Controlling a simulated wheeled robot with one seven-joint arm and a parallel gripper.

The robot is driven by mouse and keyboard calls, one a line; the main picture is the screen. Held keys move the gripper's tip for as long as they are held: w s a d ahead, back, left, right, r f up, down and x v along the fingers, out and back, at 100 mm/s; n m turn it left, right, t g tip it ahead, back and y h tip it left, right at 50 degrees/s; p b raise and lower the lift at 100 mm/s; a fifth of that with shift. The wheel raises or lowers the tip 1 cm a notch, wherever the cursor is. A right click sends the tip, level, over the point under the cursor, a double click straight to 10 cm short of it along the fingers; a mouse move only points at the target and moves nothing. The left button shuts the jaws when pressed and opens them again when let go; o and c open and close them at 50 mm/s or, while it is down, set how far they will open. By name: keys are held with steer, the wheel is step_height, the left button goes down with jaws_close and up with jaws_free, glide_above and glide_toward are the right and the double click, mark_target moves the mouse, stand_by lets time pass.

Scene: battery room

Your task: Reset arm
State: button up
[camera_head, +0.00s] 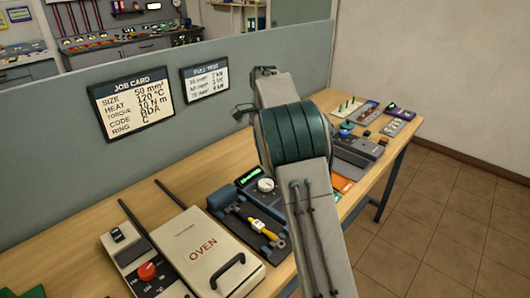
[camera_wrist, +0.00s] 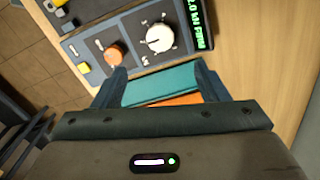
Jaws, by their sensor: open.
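My gripper (camera_wrist: 160,84) shows in the wrist view with its two dark fingers spread apart. A teal strip and an orange strip (camera_wrist: 170,99) show beyond and between the fingers. I see nothing clearly held, and I cannot tell how far below the fingers these strips lie. In the head view my arm stretches out over the workbench (camera_head: 75,243), with its grey link and dark green ribbed joint in the middle of the picture. The gripper itself is hidden behind the arm there.
A panel with a white dial (camera_wrist: 159,38), an orange knob (camera_wrist: 114,53) and a green display lies ahead of the fingers. An oven (camera_head: 190,240), a tool tray (camera_head: 262,245) and several small devices stand on the bench. A grey partition (camera_head: 50,160) runs behind. Floor is clear at right.

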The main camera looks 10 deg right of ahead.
steer(key=s+d+r+n+t, duration=0.1)
steer(key=s+r+n, duration=0.2)
steer(key=s, duration=0.6)
steer(key=s+r+n, duration=0.3)
steer(key=s, duration=0.5)
steer(key=s+f+n+t, duration=0.1)
steer(key=s+f+n, duration=0.2)
steer(key=s, duration=0.7)
steer(key=s+f+n+t, duration=0.1)
steer(key=s+f+n, duration=0.2)
steer(key=s, duration=0.7)
steer(key=shift+a+n, duration=0.3)
steer(key=shift+n, duration=0.6)
